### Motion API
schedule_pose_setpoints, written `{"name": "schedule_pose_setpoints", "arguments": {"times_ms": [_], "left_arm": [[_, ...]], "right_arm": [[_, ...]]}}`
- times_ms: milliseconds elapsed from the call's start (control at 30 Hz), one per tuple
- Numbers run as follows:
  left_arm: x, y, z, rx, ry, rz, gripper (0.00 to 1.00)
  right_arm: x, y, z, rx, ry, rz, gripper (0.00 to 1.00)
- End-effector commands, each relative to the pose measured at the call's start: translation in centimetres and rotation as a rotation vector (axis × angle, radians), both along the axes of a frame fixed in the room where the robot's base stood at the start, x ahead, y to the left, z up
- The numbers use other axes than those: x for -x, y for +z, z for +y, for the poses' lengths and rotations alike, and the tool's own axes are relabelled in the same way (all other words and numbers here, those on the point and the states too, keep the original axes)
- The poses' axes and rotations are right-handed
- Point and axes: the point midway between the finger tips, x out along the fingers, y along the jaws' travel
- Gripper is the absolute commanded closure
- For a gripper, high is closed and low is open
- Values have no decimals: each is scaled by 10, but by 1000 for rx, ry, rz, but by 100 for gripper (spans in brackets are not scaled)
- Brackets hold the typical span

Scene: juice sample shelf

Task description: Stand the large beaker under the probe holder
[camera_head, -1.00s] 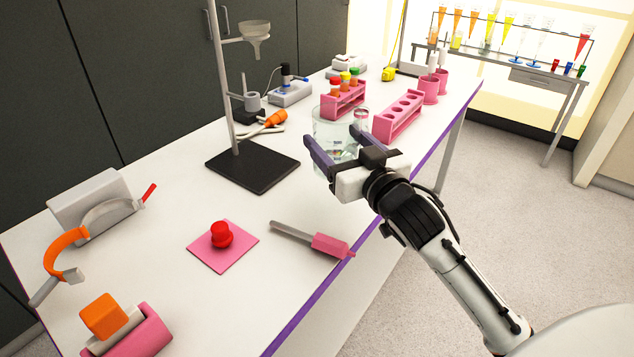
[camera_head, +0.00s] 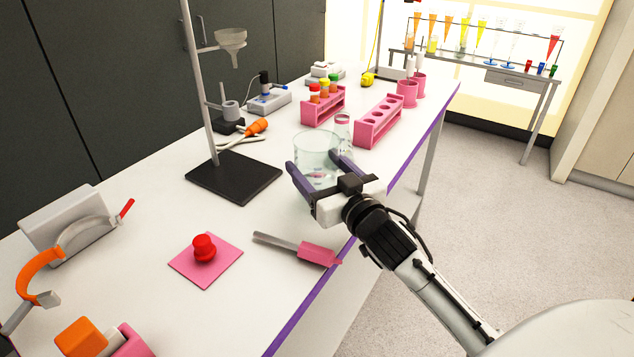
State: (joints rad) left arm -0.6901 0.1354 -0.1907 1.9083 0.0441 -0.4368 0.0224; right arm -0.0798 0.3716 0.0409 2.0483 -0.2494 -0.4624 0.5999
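The large clear glass beaker (camera_head: 314,146) is near the right edge of the white table. My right gripper (camera_head: 321,172) has its two dark fingers on either side of the beaker's body and is shut on it. The beaker looks upright; I cannot tell whether its base is off the table. A grey vertical rod with a cup-shaped arm on a small dark base (camera_head: 229,125) stands farther back, left of the beaker; I cannot tell for sure that it is the probe holder. My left gripper is out of view.
A ring stand with a funnel has its black base (camera_head: 233,177) left of the beaker. A small flask (camera_head: 342,128) and pink racks (camera_head: 378,122) stand behind it. A spatula (camera_head: 300,249) and a red knob on a pink square (camera_head: 205,260) lie in front.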

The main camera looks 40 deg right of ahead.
Motion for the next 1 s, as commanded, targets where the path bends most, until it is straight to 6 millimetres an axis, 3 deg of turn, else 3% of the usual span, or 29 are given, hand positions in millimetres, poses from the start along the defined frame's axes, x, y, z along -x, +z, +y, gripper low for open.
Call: {"name": "schedule_pose_setpoints", "arguments": {"times_ms": [200,667,700,767,800,1000], "left_arm": [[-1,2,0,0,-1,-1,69],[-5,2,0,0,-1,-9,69],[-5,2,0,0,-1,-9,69],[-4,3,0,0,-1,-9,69],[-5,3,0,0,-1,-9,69],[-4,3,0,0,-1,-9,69]], "right_arm": [[0,-30,0,-2,-1,1,61],[0,-38,0,-1,0,-2,61],[0,-39,0,-1,0,1,26],[0,-39,0,0,0,1,16],[0,-39,0,0,0,2,12],[0,-38,0,0,0,1,12]]}}
